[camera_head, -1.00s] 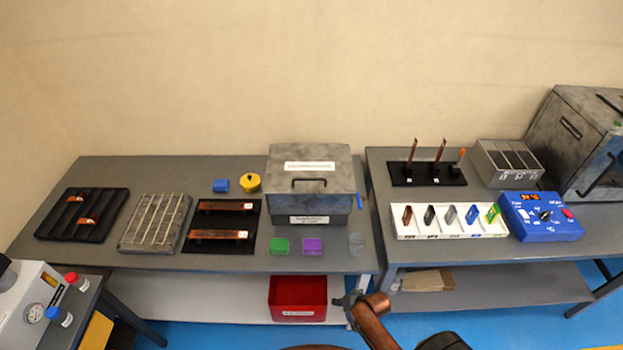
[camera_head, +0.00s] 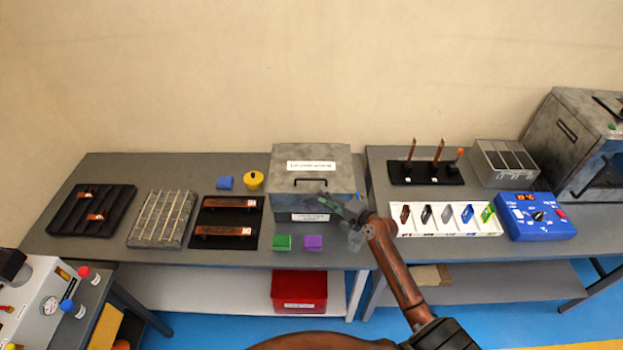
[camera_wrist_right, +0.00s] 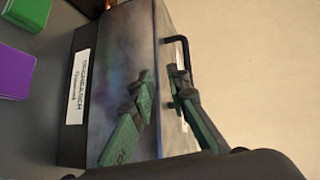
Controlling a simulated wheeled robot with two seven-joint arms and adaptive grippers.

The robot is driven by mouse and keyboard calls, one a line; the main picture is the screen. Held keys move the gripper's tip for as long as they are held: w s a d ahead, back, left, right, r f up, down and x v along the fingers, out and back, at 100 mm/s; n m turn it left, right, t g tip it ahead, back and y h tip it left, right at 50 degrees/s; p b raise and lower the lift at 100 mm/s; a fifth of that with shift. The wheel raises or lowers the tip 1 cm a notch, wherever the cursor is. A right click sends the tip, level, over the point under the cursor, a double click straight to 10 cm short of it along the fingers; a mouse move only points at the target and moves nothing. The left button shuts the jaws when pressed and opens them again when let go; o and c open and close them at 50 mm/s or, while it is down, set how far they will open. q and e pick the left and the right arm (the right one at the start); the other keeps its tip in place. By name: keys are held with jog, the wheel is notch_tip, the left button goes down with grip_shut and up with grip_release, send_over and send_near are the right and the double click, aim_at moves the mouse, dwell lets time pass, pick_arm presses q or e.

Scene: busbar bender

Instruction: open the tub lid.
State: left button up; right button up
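The tub (camera_head: 308,216) is a grey metal box with a closed lid (camera_head: 311,162). The lid carries a white label and a dark bar handle (camera_head: 310,181) near its front edge. In the right wrist view the handle (camera_wrist_right: 178,50) stands out from the lid close to one finger. My right gripper (camera_head: 335,203) is at the tub's front right, in front of the handle. My left gripper is not in view.
Green (camera_head: 282,242) and purple (camera_head: 313,242) blocks lie in front of the tub. A yellow pot (camera_head: 253,180) and blue block (camera_head: 224,182) are to its left. Busbar trays fill the left table. A white slotted tray (camera_head: 447,219) and blue control box (camera_head: 536,216) are on the right table.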

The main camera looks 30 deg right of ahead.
aim_at(312, 180)
jog(key=shift+m+t, duration=0.6)
jog(key=shift+m, duration=0.2)
jog(key=w, duration=0.2)
jog(key=w+r, duration=0.1)
jog(key=w, duration=0.2)
jog(key=w+r+p, duration=0.1)
jog(key=w, duration=0.2)
jog(key=shift+r, duration=0.15)
jog(key=shift+w+a, duration=0.1)
jog(key=shift+w, duration=0.6)
jog(key=shift+c, duration=0.4)
grip_shut()
